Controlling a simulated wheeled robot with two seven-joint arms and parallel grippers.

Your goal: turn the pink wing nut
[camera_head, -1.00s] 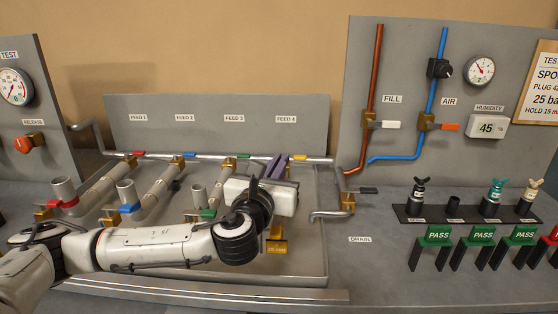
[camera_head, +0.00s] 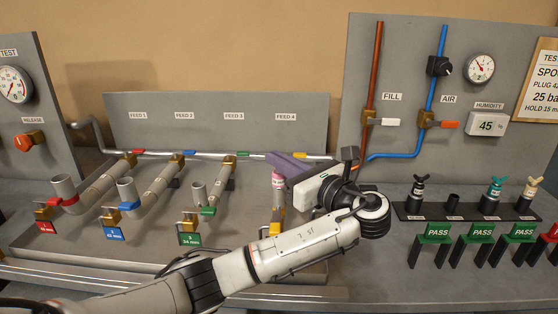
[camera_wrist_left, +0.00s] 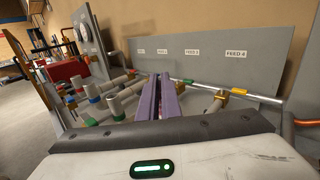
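A pink wing nut (camera_head: 278,180) tops the upright pipe end under the FEED 4 label. Its upper part is hidden by the purple fingers. My left gripper (camera_head: 284,160) comes in from the right of it, fingers pointing left over the top of the pink piece. In the left wrist view, the two purple fingers (camera_wrist_left: 153,98) lie nearly together with a thin gap. They look shut on the nut, though the contact itself is hidden. My right gripper is not in view.
Three other pipe runs stand left, with red, blue and green (camera_head: 208,211) collars. A rack (camera_head: 470,213) with black, teal and beige wing-nut plugs stands right, above green PASS tags (camera_head: 438,231). The FILL and AIR panel (camera_head: 420,60) rises behind it.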

